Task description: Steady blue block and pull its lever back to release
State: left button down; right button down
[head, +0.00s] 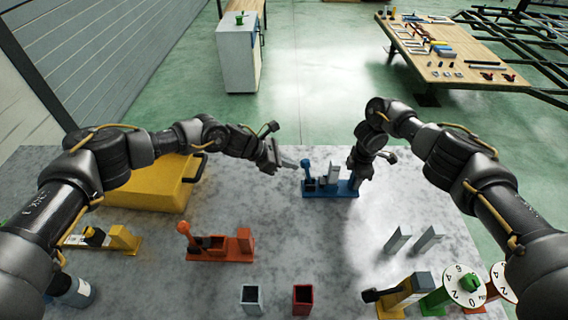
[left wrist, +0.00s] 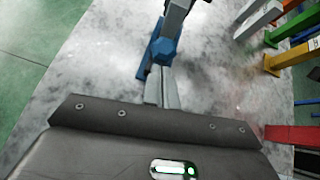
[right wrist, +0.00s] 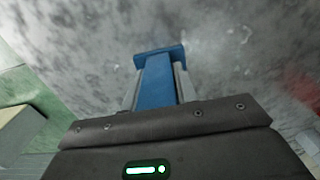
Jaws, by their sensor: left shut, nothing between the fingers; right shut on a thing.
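The blue block (head: 330,190) sits on the grey table's far side, a long blue base with a grey upright in its middle. Its lever (head: 307,169) stands at the left end with a blue knob; the knob (left wrist: 163,50) shows just beyond my left fingertips in the left wrist view. My left gripper (head: 293,163) is shut and empty, pointing at the lever from the left; I cannot tell whether it touches. My right gripper (head: 352,172) is shut on the block's right end; in the right wrist view the blue part (right wrist: 157,82) lies between its fingers.
An orange lever block (head: 220,247) and a yellow one (head: 122,238) stand nearer on the table. A yellow case (head: 150,185) lies under my left arm. Grey and red bins (head: 302,298), small grey plates (head: 398,241) and a numbered dial (head: 466,284) stand in front.

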pick_arm(q)
jog(key=d, duration=0.1)
jog(key=d+r+y, duration=0.1)
jog(key=shift+d+r, duration=0.1)
jog(key=shift+d, duration=0.2)
jog(key=shift+d+r, duration=0.1)
jog(key=shift+d, duration=0.25)
jog(key=shift+a, duration=0.1)
pick_arm(e)
jog(key=shift+a, duration=0.1)
pick_arm(q)
jog(key=shift+r, duration=0.1)
send_near(305, 162)
jog(key=v, duration=0.6)
dwell(0.5)
